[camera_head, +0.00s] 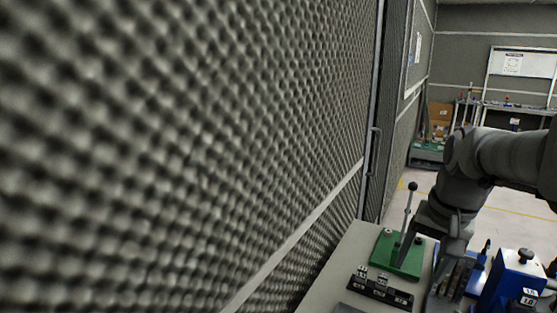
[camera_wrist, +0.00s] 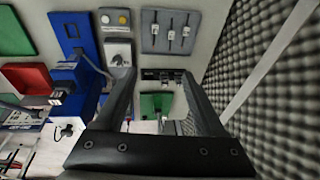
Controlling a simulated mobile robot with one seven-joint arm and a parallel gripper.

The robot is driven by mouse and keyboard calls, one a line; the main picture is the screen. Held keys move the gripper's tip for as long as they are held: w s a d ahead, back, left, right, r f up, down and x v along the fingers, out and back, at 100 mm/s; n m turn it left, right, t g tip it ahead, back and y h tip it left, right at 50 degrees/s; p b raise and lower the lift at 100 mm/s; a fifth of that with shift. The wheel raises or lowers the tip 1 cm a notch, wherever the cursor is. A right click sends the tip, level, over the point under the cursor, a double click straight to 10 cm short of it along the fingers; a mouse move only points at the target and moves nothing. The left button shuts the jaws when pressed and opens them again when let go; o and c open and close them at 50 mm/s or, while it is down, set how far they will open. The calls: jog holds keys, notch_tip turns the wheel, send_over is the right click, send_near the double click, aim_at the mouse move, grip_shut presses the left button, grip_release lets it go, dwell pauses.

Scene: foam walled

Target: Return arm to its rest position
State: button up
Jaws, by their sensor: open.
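My gripper (camera_wrist: 160,88) is open and empty in the wrist view, its two dark fingers reaching up the picture with a gap between them. Through the gap I see a green plate (camera_wrist: 157,105) on the bench and a small dark block row (camera_wrist: 162,75). In the head view my grey arm comes in from the right and bends down over the bench. The fingertips are hard to make out there. The green base (camera_head: 385,250) with an upright ball-topped lever (camera_head: 410,205) stands just left of my arm.
A grey foam wall (camera_head: 180,150) fills the left of the head view, close to the bench (camera_head: 345,262). A black terminal strip (camera_head: 380,290) lies at the bench front. A blue box (camera_head: 513,280) stands right of my arm. Open floor (camera_head: 510,225) shows behind.

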jog(key=s+a+f+n+t, duration=0.1)
jog(key=s+a+n+t, duration=0.2)
jog(key=s+a+n, duration=0.3)
jog(key=s+a, duration=0.5)
jog(key=s, duration=0.1)
jog(key=shift+s+a, duration=0.2)
jog(key=shift+s, duration=0.2)
jog(key=shift+d, duration=0.15)
